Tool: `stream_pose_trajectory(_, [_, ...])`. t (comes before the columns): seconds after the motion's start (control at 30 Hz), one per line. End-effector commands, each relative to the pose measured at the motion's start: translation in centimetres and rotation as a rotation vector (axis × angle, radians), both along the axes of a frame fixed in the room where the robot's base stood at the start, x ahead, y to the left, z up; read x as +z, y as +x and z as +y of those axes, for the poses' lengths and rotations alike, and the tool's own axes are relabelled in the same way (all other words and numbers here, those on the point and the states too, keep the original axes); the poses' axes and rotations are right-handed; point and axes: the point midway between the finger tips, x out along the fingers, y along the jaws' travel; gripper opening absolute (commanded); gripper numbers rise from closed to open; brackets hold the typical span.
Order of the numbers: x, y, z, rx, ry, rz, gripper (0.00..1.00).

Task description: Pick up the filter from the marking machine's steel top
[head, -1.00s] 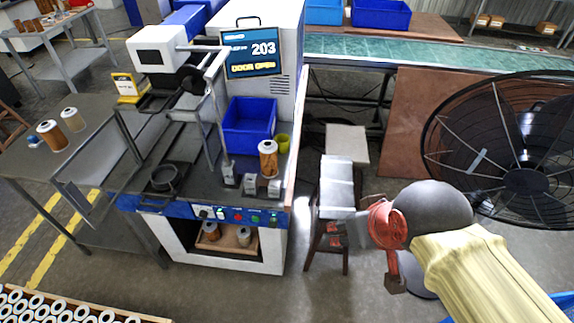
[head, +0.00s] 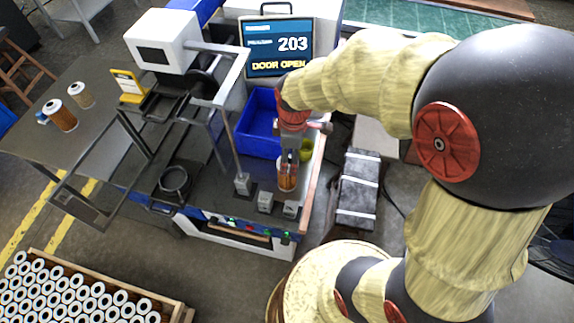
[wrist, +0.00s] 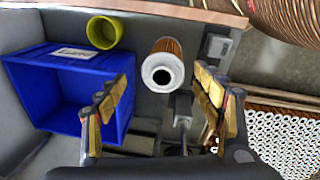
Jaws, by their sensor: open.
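The filter (head: 287,176) stands upright on the marking machine's steel top (head: 214,176), near its right edge. In the wrist view the filter (wrist: 163,68) shows its white end ring with a dark hole and its orange-brown pleated side. My gripper (head: 288,158) is above the filter in the head view and partly covers it. In the wrist view my gripper (wrist: 166,105) is open, with one finger on each side of the picture. The filter lies between and beyond the fingertips, and I see no contact.
A blue bin (wrist: 70,88) and a yellow cup (wrist: 104,32) stand beside the filter. Small grey blocks (head: 265,201) sit at the front of the top. The display (head: 278,46) reads "DOOR OPEN". A crate of filters (head: 70,295) is at lower left.

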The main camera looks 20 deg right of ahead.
Motion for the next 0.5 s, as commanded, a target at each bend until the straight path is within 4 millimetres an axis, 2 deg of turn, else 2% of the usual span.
stream_pose_trajectory(0.1, [-2.6,0.6,-0.1,0.152,-0.01,0.059,0.68])
stream_pose_trajectory(0.2, [-4.3,0.9,-0.2,0.24,-0.015,0.085,0.68])
stream_pose_trajectory(0.5, [-7.2,1.0,-0.2,0.324,-0.015,0.108,0.68])
